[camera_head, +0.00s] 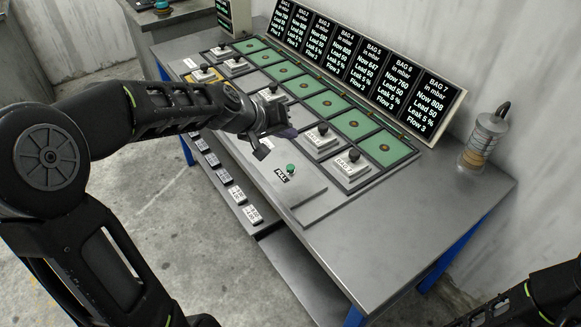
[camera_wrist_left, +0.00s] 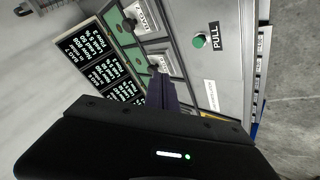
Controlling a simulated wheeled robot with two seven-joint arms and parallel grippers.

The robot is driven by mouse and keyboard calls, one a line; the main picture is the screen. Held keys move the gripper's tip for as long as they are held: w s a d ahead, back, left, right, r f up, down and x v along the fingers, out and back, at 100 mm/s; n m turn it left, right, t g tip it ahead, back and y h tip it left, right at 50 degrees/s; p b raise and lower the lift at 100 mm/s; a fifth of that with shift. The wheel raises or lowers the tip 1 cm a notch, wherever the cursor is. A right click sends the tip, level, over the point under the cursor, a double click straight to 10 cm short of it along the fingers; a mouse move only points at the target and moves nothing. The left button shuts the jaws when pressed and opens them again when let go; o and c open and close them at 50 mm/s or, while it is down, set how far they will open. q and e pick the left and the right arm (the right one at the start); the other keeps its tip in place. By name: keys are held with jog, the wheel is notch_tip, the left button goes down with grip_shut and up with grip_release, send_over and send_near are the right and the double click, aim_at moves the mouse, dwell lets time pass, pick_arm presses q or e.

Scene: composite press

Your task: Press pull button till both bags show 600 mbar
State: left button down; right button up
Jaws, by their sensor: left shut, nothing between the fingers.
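The green pull button (camera_head: 291,168), with a black PULL label, sits on the grey panel near the table's front. It also shows in the left wrist view (camera_wrist_left: 200,41). My left gripper (camera_head: 287,133) is shut and empty, above the panel and behind the button, apart from it. Its purple fingers (camera_wrist_left: 161,89) show in the wrist view. The display board (camera_head: 365,65) reads about 808 for bag 7, 760 for bag 6 and 647 for bag 5; farther readings are small. Only part of my right arm shows, at bottom right; its gripper is out of view.
White valve blocks with dark knobs include one labelled BAG 7 (camera_head: 351,165) and another (camera_head: 321,138). Green pads (camera_head: 387,148) line the back. The table's right front (camera_head: 385,225) is bare.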

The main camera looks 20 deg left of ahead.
pick_arm(q)
jog(key=b, duration=0.5)
send_over(288, 169)
notch_tip(288, 169, down, 7)
jog(key=shift+w+r, duration=0.1)
jog(key=shift+a+f+b, duration=0.1)
jog(key=shift+f+b, duration=0.6)
jog(key=shift+b, duration=0.25)
dwell(0.9)
jog(key=shift+f+b, duration=0.45)
jog(key=shift+b, duration=0.1)
jog(key=shift+f+b, duration=0.6)
jog(key=shift+b, duration=0.05)
dwell(0.6)
jog(key=shift+r, duration=0.15)
jog(key=shift+r+p, duration=0.8)
jog(key=shift+r, duration=0.1)
jog(key=shift+r+p, duration=2)
jog(key=shift+r, duration=0.5)
